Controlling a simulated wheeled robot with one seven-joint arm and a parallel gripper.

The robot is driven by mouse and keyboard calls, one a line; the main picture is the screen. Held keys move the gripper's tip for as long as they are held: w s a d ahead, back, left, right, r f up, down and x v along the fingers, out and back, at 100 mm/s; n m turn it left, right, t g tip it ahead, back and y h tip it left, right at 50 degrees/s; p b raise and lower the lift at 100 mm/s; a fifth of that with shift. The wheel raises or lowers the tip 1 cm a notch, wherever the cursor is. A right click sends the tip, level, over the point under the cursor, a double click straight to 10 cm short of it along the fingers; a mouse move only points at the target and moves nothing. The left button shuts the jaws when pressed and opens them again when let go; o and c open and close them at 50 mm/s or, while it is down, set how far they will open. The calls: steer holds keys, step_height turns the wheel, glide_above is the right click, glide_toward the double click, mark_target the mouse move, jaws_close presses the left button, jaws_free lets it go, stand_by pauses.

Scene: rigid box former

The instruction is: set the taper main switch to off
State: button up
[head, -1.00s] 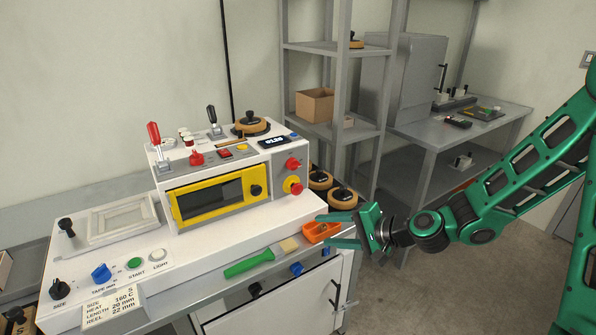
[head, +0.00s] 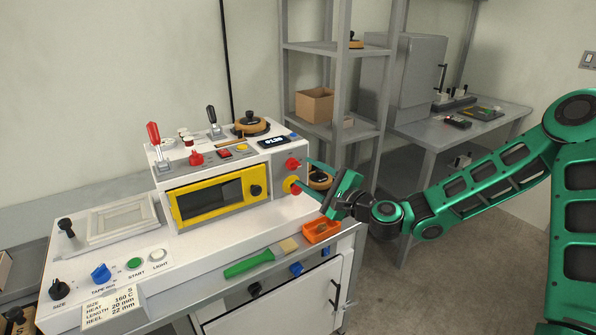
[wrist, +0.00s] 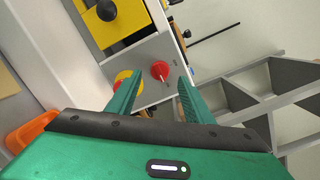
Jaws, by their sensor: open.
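The white taper machine (head: 270,218) stands on the bench at left. A red rotary knob (head: 292,163) sits on its right front panel. It also shows in the wrist view (wrist: 160,71), with a pale pointer mark. No label is readable, so I cannot confirm that it is the main switch. A red button on a yellow base (head: 292,185) sits just below it. My gripper (head: 311,176) is open in front of this panel. In the wrist view its fingers (wrist: 160,78) lie either side of the red knob, apparently short of it. The left finger partly hides the yellow base (wrist: 122,78).
A yellow-framed window (head: 212,199) is left of the knob. Grey shelves (head: 338,130) stand behind to the right. A red lever (head: 154,134) rises at the machine's top left.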

mark_target(297, 168)
steer(key=shift+x, duration=2.25)
